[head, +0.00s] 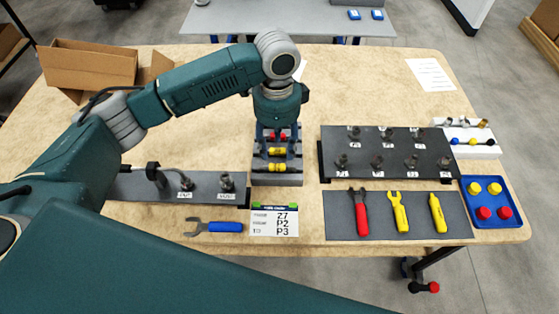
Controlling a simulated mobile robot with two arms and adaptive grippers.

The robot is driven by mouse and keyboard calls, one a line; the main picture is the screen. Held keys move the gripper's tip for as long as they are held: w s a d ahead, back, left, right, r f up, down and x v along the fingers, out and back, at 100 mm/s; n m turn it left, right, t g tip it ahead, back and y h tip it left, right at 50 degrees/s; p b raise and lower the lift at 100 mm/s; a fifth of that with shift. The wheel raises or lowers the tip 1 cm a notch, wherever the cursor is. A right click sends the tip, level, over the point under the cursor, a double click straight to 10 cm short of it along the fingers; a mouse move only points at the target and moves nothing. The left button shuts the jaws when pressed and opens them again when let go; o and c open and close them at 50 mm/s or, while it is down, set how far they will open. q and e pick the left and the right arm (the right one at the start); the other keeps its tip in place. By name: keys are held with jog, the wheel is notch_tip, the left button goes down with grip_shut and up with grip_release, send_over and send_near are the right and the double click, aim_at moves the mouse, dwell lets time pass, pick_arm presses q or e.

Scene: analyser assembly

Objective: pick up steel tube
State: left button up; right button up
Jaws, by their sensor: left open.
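My left gripper (279,142) hangs fingers-down over the grey rack (277,181) at the middle of the table. It is open, with its fingers on either side of the rack's upper part. The rack holds short cylinders lying across it: a yellow-banded one (277,168) near the front, another yellow-banded one (277,152) behind it, and a red-marked one (281,136) farther back, partly hidden by the gripper. I cannot tell which piece is the steel tube. Whether the fingers touch anything is unclear. My right gripper is not in view.
A dark plate (390,150) with several metal fittings stands right of the rack. A tool mat (380,222), a blue tray (489,186) and a white block (488,151) are nearby. A dark strip (205,190) with fittings and a cardboard box (90,68) are left.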

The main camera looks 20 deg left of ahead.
aim_at(277, 168)
pick_arm(q)
jog(key=f, duration=0.2)
jog(key=shift+s+f, duration=0.35)
jog(key=shift+f+p, duration=0.35)
notch_tip(277, 168, down, 4)
jog(key=shift+s+r+p, duration=0.1)
jog(key=shift+r+p, duration=0.1)
jog(key=shift+p, duration=0.4)
jog(key=shift+f, duration=0.55)
grip_shut()
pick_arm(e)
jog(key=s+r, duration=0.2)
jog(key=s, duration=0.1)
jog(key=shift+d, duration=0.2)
